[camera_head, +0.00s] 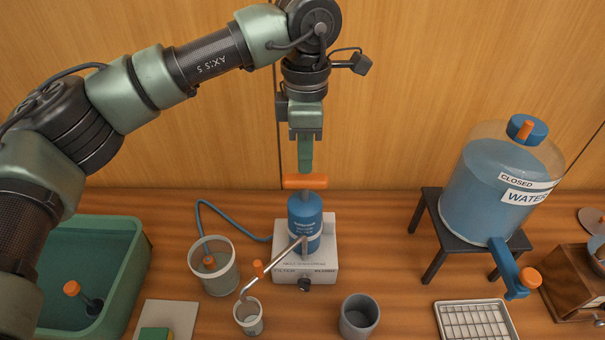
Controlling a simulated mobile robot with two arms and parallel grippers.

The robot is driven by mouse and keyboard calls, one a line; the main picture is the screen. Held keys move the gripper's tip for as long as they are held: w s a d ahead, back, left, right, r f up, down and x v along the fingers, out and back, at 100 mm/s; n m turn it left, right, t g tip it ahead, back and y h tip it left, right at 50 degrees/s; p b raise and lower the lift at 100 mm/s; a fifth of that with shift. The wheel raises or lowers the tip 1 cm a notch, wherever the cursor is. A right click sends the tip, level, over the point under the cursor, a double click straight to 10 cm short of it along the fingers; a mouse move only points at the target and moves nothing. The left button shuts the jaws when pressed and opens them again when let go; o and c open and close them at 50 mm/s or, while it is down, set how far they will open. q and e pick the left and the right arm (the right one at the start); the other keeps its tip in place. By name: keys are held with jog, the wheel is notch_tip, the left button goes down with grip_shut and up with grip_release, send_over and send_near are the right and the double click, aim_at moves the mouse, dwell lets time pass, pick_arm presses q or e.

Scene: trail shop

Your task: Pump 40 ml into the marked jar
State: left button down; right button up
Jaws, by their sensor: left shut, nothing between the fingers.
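The pump (305,222) is a blue cylinder on a white base (327,255) with dark lettering. An orange bar handle (289,182) tops it. My left gripper (305,168) points straight down with its fingers shut, right above the handle. I cannot tell whether the fingertips touch it. No mark on this jar is clear from here. A blue hose (222,222) links the pump to a larger clear vessel (222,283). My right gripper is out of view.
A water tank (480,200) labelled CLOSED stands on a dark stand (431,200) at right, with its tap reaching forward. A grey cup (359,318), a drip tray (474,322) and a wooden grinder (570,285) stand along the front. A green basin (136,265) is at left.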

aim_at(305, 177)
pick_arm(q)
jog(key=shift+f, duration=0.15)
jog(key=shift+f+b, duration=2)
jog(key=shift+f, duration=0.35)
jog(key=shift+r, duration=0.2)
jog(key=shift+r+p, duration=1.35)
jog(key=shift+r, duration=0.95)
jog(key=shift+f, duration=0.15)
